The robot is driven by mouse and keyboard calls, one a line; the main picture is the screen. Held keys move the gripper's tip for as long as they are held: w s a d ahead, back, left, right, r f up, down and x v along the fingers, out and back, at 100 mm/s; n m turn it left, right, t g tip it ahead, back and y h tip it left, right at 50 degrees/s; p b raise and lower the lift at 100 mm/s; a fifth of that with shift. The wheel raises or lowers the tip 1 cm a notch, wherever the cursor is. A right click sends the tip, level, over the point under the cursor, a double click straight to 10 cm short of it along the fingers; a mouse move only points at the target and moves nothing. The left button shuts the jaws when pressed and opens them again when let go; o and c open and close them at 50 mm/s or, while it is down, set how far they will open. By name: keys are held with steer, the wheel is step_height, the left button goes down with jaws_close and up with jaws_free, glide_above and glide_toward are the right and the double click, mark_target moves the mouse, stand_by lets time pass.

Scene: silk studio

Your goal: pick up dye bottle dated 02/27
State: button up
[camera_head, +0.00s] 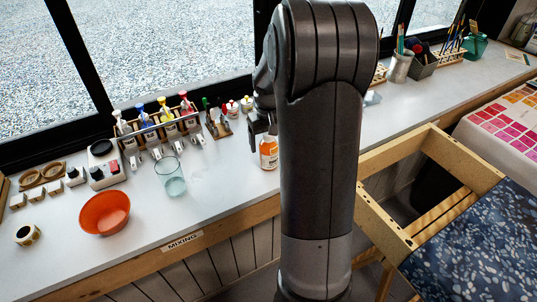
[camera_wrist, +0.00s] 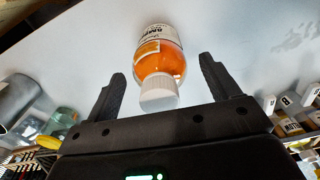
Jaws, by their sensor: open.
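An orange dye bottle (camera_head: 269,152) with a white cap and a pale label stands on the white counter (camera_head: 225,195), just left of my arm in the head view. In the wrist view the orange bottle (camera_wrist: 161,60) lies between and beyond the two fingertips of my gripper (camera_wrist: 166,80), its white cap towards the palm. The fingers are apart and do not touch it. The date on its label is too small to read. Several small bottles with labels show at the right edge of the wrist view (camera_wrist: 292,115); their dates are not legible either.
A rack of coloured dye bottles (camera_head: 160,125) stands by the window. A glass beaker (camera_head: 171,178) and an orange bowl (camera_head: 104,212) are on the counter to the left. A wooden frame (camera_head: 385,215) stands to the right of my arm. The counter directly left of the bottle is clear.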

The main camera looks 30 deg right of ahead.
steer(key=shift+f, duration=0.15)
steer(key=c, duration=1.6)
steer(key=shift+o, duration=0.2)
